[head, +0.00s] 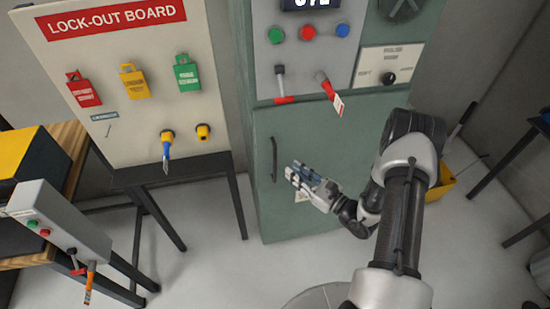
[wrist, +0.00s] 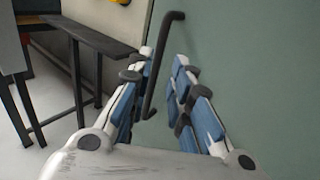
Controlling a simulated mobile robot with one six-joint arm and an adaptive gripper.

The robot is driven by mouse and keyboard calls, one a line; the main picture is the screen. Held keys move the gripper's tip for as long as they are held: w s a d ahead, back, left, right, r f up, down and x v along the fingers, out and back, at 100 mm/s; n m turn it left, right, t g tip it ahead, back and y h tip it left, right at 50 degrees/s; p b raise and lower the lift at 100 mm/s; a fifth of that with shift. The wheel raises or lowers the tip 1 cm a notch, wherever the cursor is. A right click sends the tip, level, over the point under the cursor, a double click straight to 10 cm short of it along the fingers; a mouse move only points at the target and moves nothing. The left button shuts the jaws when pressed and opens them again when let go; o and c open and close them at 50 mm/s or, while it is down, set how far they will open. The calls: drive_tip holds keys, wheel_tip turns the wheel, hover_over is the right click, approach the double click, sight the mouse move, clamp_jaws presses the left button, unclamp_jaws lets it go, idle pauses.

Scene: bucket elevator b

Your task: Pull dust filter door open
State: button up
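The green cabinet door (head: 330,150) is shut in the head view and has a vertical black bar handle (head: 274,160) near its left edge. My gripper (head: 291,173) is in front of the door, just right of the handle in the head view. In the wrist view my gripper (wrist: 163,62) is open, and the black handle (wrist: 160,70) shows between its blue-padded fingers, nearer the left one. I cannot tell whether a finger touches the handle. A pale label on the door is partly hidden by my gripper.
The lock-out board (head: 120,75) stands at left over a dark table (head: 170,170). A yellow bin (head: 440,185) stands at right. Pale floor in front is clear.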

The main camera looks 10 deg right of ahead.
drive_tip(key=x, duration=0.9)
drive_tip(key=shift+w+a+b, duration=0.2)
drive_tip(key=shift+w+b, duration=0.05)
drive_tip(key=shift+b, duration=0.2)
clamp_jaws()
